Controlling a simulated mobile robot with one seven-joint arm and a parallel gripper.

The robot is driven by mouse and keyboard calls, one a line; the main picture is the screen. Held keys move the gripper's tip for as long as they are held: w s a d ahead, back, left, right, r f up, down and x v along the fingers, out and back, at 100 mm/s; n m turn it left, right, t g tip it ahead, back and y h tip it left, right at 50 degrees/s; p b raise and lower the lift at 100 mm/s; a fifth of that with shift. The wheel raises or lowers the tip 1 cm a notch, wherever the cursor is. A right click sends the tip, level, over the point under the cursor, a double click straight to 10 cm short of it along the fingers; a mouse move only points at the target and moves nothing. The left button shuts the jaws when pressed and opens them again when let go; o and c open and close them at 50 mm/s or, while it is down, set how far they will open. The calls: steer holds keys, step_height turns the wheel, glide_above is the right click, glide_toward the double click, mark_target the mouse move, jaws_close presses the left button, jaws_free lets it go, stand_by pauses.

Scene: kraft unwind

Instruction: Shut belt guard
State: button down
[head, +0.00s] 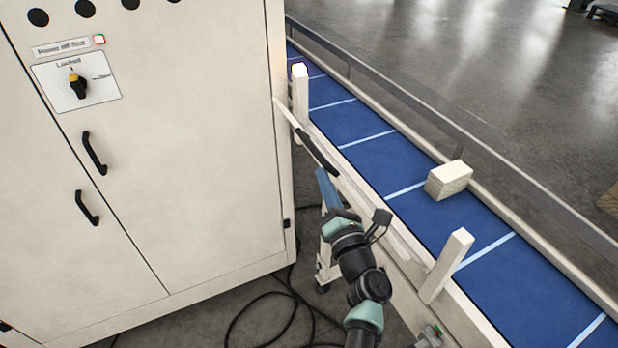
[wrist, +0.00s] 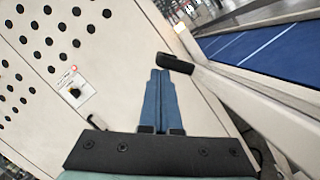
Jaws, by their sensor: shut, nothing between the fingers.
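The belt guard appears to be the cream bar (head: 287,113) with a long dark grip (head: 316,150), beside the near side of the conveyor, between it and the cabinet. It stands out at an angle by the far cream post (head: 300,95). The dark grip also shows in the wrist view (wrist: 174,69). My gripper (head: 321,173) is shut and empty, its blue fingers close to the grip's lower end. In the wrist view my fingertips (wrist: 160,73) are just left of the grip; I cannot tell whether they touch it.
The blue conveyor belt (head: 365,158) carries a pale carton (head: 448,180). A near cream post (head: 446,265) stands on the conveyor's near rail. The cabinet (head: 215,180), with a yellow-black switch (head: 77,85), fills the left. Black cables (head: 265,302) lie on the floor.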

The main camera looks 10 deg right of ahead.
steer(key=d+r+m+p, duration=0.1)
steer(key=w+d+r+m+p, duration=0.1)
steer(key=d, duration=0.1)
steer(key=d+r+m+h+p, duration=0.1)
steer(key=shift+w+d+r, duration=0.2)
steer(key=shift+d+r, duration=0.15)
steer(key=w+d+r+m, duration=0.1)
steer(key=w+d+m, duration=0.1)
steer(key=d, duration=0.5)
steer(key=shift+w+d+r+g+h, duration=0.2)
steer(key=shift+d+r+g+h, duration=0.1)
steer(key=shift+d, duration=0.05)
